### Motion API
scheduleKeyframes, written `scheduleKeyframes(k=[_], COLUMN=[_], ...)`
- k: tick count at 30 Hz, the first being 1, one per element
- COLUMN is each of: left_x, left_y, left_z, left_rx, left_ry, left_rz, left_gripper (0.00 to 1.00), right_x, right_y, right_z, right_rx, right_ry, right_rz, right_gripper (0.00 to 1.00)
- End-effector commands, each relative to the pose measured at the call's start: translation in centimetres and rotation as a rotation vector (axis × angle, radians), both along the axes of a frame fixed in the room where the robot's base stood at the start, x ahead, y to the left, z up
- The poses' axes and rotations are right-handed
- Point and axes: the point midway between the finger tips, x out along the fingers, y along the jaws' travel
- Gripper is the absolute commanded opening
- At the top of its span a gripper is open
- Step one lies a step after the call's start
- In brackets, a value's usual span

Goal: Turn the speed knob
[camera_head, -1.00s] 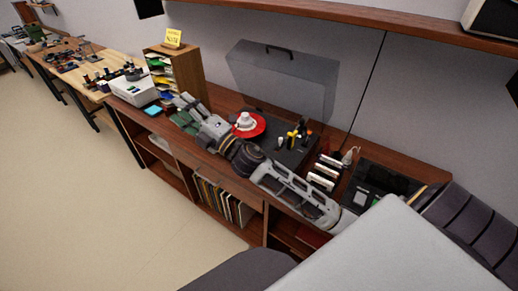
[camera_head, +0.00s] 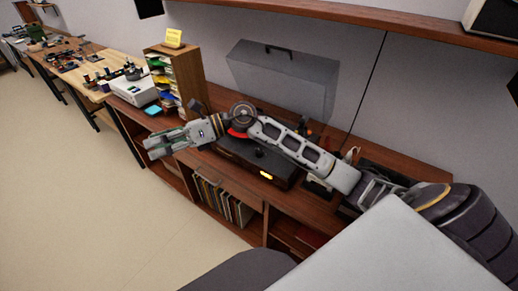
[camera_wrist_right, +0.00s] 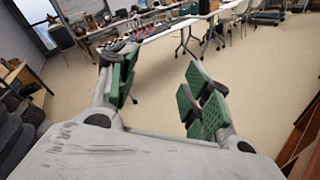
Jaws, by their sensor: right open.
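A dark record player (camera_head: 282,168) with a raised grey see-through lid (camera_head: 285,75) sits on the wooden sideboard. A small yellow light shows on its front. Part of its red record (camera_head: 236,132) shows; my right arm covers much of the rest. I cannot make out which part is the speed knob. My right gripper (camera_head: 152,146) is open and empty, left of the player, out past the sideboard's front edge. In the right wrist view, the green-padded fingers (camera_wrist_right: 160,88) are spread with nothing between them, above the floor. My left gripper is not in view.
A wooden letter rack (camera_head: 183,75) with papers and a white box (camera_head: 134,91) stand left of the player. A shelf (camera_head: 370,22) runs along the wall above. Records (camera_head: 222,200) fill a compartment below. The beige floor in front is clear.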

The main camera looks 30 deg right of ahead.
Motion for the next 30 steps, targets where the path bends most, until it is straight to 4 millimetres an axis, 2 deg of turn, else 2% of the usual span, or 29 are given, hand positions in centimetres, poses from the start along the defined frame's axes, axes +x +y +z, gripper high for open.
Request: scheduleKeyframes(k=[8,14,22,30], left_x=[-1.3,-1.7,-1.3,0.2], left_y=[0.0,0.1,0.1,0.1], left_z=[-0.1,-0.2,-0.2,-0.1], left_rx=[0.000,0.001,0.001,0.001], left_ry=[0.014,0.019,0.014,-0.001], left_rz=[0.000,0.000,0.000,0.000], left_gripper=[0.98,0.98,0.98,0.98], right_x=[0.4,1.0,2.1,2.4], right_y=[-3.3,-7.4,-14.9,-23.7], right_z=[-4.0,-6.5,-8.2,-7.5], right_rx=[-0.344,-0.593,-0.926,-1.240], right_ry=[-0.093,-0.125,-0.116,-0.039], right_rz=[0.105,0.164,0.220,0.249], right_gripper=[0.49,0.49,0.49,0.49])
